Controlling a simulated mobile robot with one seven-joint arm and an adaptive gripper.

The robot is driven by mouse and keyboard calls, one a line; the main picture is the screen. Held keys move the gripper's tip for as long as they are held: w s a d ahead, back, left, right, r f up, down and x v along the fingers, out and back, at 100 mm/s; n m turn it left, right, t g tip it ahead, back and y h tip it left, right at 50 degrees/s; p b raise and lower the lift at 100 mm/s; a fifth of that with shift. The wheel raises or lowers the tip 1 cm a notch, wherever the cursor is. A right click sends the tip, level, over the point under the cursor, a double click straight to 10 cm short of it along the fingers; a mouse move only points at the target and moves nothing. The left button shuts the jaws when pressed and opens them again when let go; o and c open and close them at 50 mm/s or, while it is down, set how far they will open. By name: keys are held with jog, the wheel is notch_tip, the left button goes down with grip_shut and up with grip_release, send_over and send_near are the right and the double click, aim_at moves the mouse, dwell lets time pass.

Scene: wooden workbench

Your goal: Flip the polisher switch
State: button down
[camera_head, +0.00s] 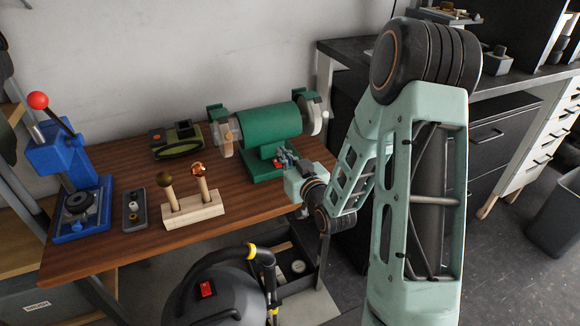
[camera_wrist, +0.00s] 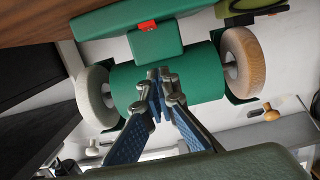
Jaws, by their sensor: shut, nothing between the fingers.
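The green polisher (camera_head: 272,126) stands at the right end of the wooden workbench, with a wheel on each side. Its red switch (camera_head: 277,162) is on the front of its base. In the wrist view the polisher (camera_wrist: 195,84) appears upside down, and the red switch (camera_wrist: 147,26) is near the top edge. My gripper (camera_head: 283,154) is shut and empty in front of the polisher. In the wrist view, my gripper's fingertips (camera_wrist: 158,76) overlap the green body, a little below the switch in the picture. I cannot tell whether they touch anything.
On the workbench (camera_head: 120,256) are a blue press (camera_head: 60,155), a dark tray (camera_head: 134,208), a wooden block with two handled tools (camera_head: 194,210) and an olive-green device (camera_head: 178,141). A black-and-grey vacuum (camera_head: 225,290) stands in front. Dark drawers (camera_head: 500,135) are at right.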

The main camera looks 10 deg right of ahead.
aim_at(277, 163)
jog(key=shift+x, duration=1.05)
notch_tip(277, 163, down, 3)
jog(key=shift+w+a+r+b, duration=0.1)
jog(key=shift+w+r+b, duration=0.1)
jog(key=shift+b, duration=0.25)
jog(key=shift+w+f, duration=0.1)
jog(key=shift+f, duration=0.6)
jog(key=shift+r, duration=0.1)
jog(key=shift+w+g+p, duration=0.15)
jog(key=shift+g+p, duration=0.35)
jog(key=shift+p, duration=0.35)
jog(key=shift+f+b, duration=0.3)
jog(key=shift+b, duration=0.25)
